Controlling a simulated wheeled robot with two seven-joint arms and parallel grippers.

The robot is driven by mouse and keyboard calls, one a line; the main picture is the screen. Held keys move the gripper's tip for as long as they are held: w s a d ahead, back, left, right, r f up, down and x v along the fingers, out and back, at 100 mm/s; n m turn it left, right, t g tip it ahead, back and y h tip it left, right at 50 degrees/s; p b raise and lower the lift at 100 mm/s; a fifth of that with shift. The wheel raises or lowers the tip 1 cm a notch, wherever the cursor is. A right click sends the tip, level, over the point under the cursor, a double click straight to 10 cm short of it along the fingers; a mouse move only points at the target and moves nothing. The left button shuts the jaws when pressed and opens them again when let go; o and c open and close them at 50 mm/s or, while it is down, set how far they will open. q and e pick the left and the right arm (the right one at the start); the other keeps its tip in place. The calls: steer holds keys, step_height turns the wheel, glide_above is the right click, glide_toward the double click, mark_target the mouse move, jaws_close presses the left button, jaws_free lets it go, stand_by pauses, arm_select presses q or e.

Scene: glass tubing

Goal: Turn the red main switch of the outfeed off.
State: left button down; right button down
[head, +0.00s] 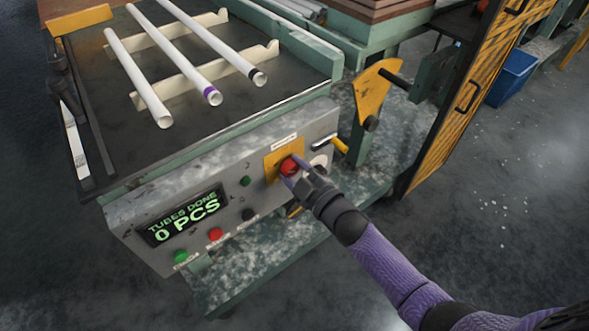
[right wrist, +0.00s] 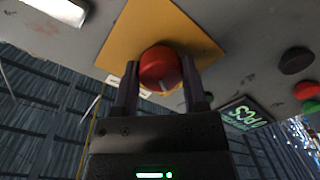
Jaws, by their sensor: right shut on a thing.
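The red main switch (head: 289,167) sits on a yellow plate (head: 272,160) on the front of the grey control panel (head: 128,207). My right gripper (head: 294,174) is at the switch, its fingers on either side of the red knob. In the right wrist view the red knob (right wrist: 160,66) is between the two fingertips (right wrist: 160,80) in front of the yellow plate (right wrist: 135,35). A pale mark shows on the knob's lower edge; the fingers hide its sides. My left gripper is not in view.
The panel has a display (head: 183,214) reading "TUBES DONE 0 PCS", a green button (head: 181,256), a red button (head: 215,234) and a black one (head: 249,214). A yellow-handled lever (head: 340,145) is close right of the switch. Several white tubes (head: 180,50) lie on the table above.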

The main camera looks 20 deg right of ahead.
steer(key=n, duration=0.4)
steer(key=shift+f, duration=0.1)
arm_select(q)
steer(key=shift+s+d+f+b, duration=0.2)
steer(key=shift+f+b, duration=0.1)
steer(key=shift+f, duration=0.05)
arm_select(e)
steer(key=shift+n, duration=1.3)
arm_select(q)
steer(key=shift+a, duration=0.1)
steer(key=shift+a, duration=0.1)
arm_select(e)
steer(key=shift+c, duration=0.7)
jaws_free()
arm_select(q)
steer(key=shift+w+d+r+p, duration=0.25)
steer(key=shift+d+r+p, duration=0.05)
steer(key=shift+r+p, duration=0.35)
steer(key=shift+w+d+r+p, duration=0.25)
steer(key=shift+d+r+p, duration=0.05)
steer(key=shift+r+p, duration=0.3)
arm_select(e)
steer(key=v, duration=1)
